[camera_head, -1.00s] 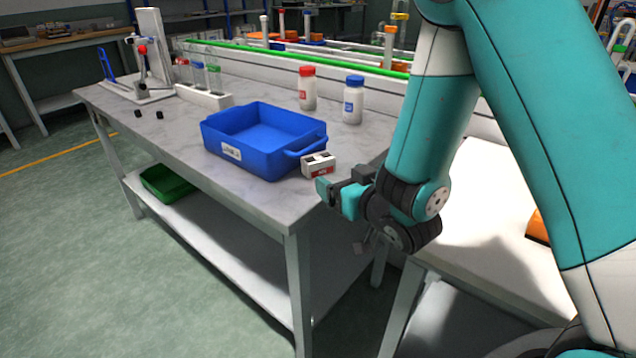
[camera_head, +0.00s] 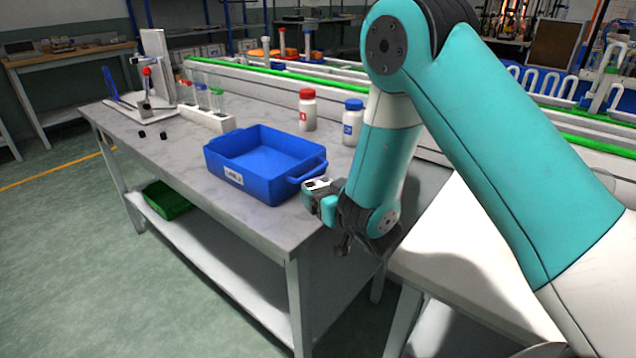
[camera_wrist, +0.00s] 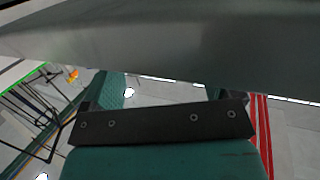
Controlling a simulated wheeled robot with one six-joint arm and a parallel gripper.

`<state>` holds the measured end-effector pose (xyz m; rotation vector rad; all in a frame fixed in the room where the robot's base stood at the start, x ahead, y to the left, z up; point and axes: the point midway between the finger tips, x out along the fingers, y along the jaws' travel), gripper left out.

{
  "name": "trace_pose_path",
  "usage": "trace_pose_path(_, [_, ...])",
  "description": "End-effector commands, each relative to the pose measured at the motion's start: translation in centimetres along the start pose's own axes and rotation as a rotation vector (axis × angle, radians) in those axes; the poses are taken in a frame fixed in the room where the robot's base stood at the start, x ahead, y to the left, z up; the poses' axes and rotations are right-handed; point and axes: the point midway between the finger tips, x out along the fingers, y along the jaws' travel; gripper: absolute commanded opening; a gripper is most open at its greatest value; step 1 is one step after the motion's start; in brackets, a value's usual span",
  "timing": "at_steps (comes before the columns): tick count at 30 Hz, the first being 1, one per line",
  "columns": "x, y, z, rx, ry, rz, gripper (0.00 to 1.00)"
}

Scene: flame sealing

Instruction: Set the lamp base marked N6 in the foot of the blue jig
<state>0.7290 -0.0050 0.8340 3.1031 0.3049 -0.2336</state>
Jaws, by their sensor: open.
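A blue upright frame (camera_head: 113,86), which looks like the blue jig, stands on a white board at the far left end of the bench. Its foot is too small to make out. Two small dark pieces lie on the bench in front of that board, one on the left (camera_head: 142,134) and one on the right (camera_head: 163,135). They may be lamp bases, but no N6 mark is readable. My gripper (camera_head: 322,208) is open at the bench's near right corner, far from the jig. My gripper also shows in the wrist view (camera_wrist: 165,98).
A blue tray (camera_head: 225,176) stands on the bench between my gripper and the jig. A red-capped bottle (camera_head: 307,112) and a blue-capped bottle (camera_head: 352,124) stand behind it. A white rack (camera_head: 208,119) holds several tubes. A grey surface (camera_wrist: 180,45) fills the wrist view's top.

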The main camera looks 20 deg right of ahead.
Motion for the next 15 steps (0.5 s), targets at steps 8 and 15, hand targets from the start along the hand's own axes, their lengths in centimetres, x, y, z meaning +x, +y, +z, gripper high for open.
trace_pose_path(8, [2.5,0.0,-0.9,0.0,-0.002,-0.001,0.85])
trace_pose_path(15, [3.5,0.0,-0.4,0.0,0.0,0.0,0.85])
